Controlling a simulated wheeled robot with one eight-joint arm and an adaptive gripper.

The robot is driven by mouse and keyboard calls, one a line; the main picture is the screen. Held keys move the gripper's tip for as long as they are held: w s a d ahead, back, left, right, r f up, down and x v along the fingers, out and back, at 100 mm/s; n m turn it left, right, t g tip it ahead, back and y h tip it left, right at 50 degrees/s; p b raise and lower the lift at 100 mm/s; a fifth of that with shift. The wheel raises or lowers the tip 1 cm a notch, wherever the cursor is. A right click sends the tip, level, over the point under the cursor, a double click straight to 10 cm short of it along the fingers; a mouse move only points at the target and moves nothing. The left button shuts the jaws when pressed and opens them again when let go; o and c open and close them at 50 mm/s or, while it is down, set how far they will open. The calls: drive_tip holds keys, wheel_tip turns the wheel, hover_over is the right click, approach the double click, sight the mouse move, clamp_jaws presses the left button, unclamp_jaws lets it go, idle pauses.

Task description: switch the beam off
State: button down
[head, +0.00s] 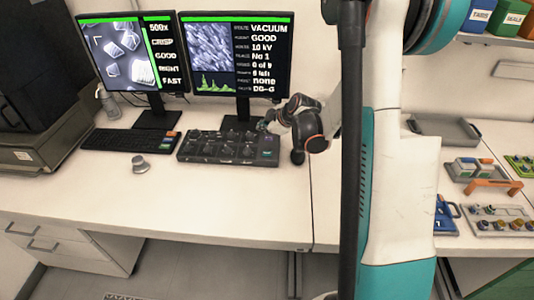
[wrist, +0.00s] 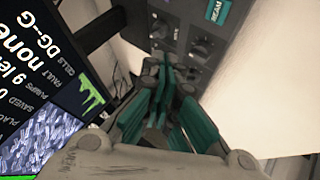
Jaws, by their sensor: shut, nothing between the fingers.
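The dark control panel (head: 215,158) lies on the bench in front of the right monitor. A teal key marked BEAM (wrist: 218,11) shows at the top of the wrist view, near dark knobs (wrist: 203,47). In the head view a small teal patch (head: 266,154) at the panel's right front looks like the same key. My gripper (head: 266,124) is over the panel's back right corner. In the wrist view its teal-padded fingers (wrist: 172,75) are together and empty, apart from the BEAM key. Whether the fingertips touch the panel cannot be told.
The right monitor (head: 237,55) reads VACUUM GOOD and 10 kV; it stands close behind my gripper. The left monitor (head: 128,50), a keyboard (head: 130,140) and a small grey knob-like piece (head: 140,164) are to the left. The bench front is clear. Trays (head: 445,130) lie at right.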

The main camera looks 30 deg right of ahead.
sight(265, 155)
wheel_tip(265, 155, down, 9)
drive_tip(key=b, duration=0.6)
drive_tip(key=shift+r, duration=0.1)
drive_tip(key=shift+b, duration=0.3)
idle(1.2)
drive_tip(key=shift+f, duration=0.4)
drive_tip(key=shift+f, duration=0.4)
idle(0.5)
drive_tip(key=shift+r, duration=0.85)
drive_tip(key=shift+r+p, duration=1.8)
drive_tip(key=shift+r, duration=0.7)
